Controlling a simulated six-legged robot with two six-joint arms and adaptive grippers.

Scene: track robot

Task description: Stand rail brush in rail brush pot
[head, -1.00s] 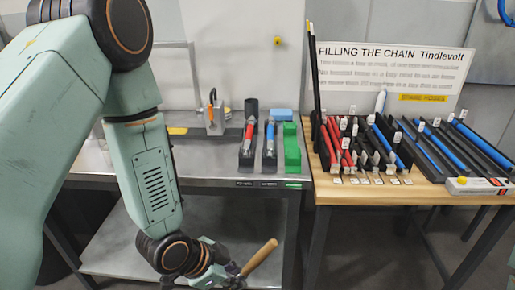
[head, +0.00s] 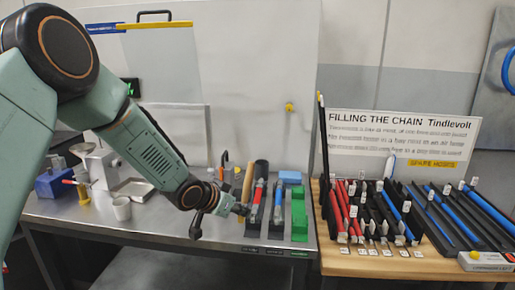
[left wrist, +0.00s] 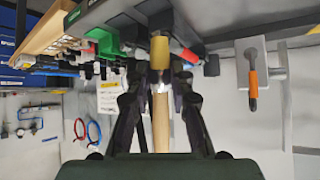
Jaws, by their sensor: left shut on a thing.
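My left gripper (head: 238,208) is shut on the rail brush (head: 248,182), whose wooden handle points up, nearly upright, at the left of the tool holders. In the left wrist view the wooden handle (left wrist: 161,125) runs between the fingers, with a yellowish end (left wrist: 159,52) beyond them. The bristles are not clear. A dark upright cylinder (head: 261,168) stands just right of the handle, behind the holders. A small pale cup (head: 121,208) stands farther left on the metal bench. I cannot tell which of these is the rail brush pot. My right gripper is out of view.
Dark holders with a red tool (head: 256,194) and a blue tool (head: 279,199), a green block (head: 299,215) and a blue block (head: 290,177) stand close to the right. A grey machine (head: 98,163) stands left. The wooden table (head: 380,262) is crowded with hose racks.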

